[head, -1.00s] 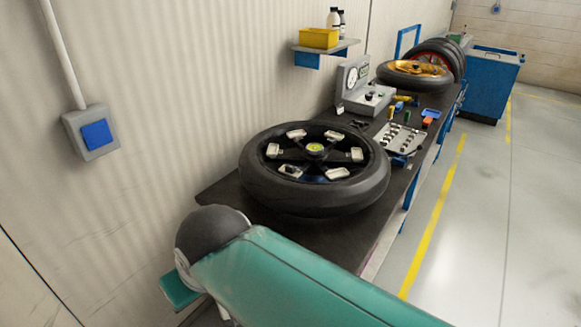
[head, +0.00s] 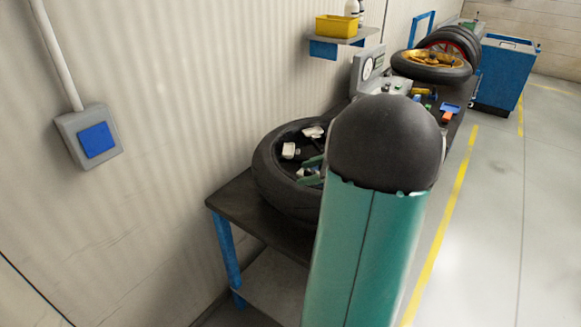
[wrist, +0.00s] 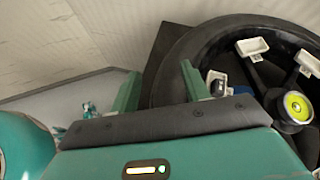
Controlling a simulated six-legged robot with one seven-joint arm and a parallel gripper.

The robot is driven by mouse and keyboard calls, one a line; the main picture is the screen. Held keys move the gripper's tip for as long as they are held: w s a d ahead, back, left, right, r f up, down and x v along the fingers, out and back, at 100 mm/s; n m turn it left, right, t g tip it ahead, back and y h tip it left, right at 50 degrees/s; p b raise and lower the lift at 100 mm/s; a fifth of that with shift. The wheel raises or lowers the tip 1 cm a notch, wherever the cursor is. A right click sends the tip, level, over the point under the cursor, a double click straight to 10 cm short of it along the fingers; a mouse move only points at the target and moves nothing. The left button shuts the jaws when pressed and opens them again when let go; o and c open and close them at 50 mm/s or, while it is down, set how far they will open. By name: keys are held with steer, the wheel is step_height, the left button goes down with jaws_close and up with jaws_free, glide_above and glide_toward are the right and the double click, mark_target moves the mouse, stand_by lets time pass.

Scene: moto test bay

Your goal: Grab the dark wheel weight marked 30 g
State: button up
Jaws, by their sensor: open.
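A small dark piece (wrist: 219,85) sits in a white tray on the black wheel, just right of my gripper's right finger in the wrist view. No 30 g mark is readable, so I cannot tell whether it is the named weight. My gripper (wrist: 160,72) is open, with nothing between its two green fingers. Its fingers are at the wheel's rim in the wrist view. In the head view my gripper (head: 311,171) shows partly beside the wheel (head: 268,180), and my arm hides the rest.
Other white trays (wrist: 252,46) stand around the hub (wrist: 297,106) with its yellow-green cap. The wheel lies on a dark bench (head: 235,205). A wall with a blue switch box (head: 97,140) is at left, and a shelf with a yellow bin (head: 335,26) is above.

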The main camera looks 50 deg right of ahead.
steer(key=s+d+f+m+h, duration=0.1)
steer(key=s+d, duration=0.1)
steer(key=d, duration=0.1)
steer(key=s+d+f+m+t, duration=0.1)
steer(key=s+d+m, duration=0.1)
steer(key=d, duration=0.1)
steer(key=s+d+m+t+h, duration=0.1)
steer(key=s+d+m, duration=0.1)
steer(key=s+d, duration=0.1)
steer(key=shift+d+f+h, duration=0.3)
steer(key=shift+d+f, duration=0.1)
steer(key=shift+d, duration=0.2)
steer(key=shift+d+f+m+t, duration=0.15)
steer(key=shift+d+m+t, duration=0.15)
steer(key=shift+m, duration=0.1)
glide_toward(311, 170)
steer(key=x, duration=0.3)
steer(key=shift+x, duration=2.75)
jaws_close()
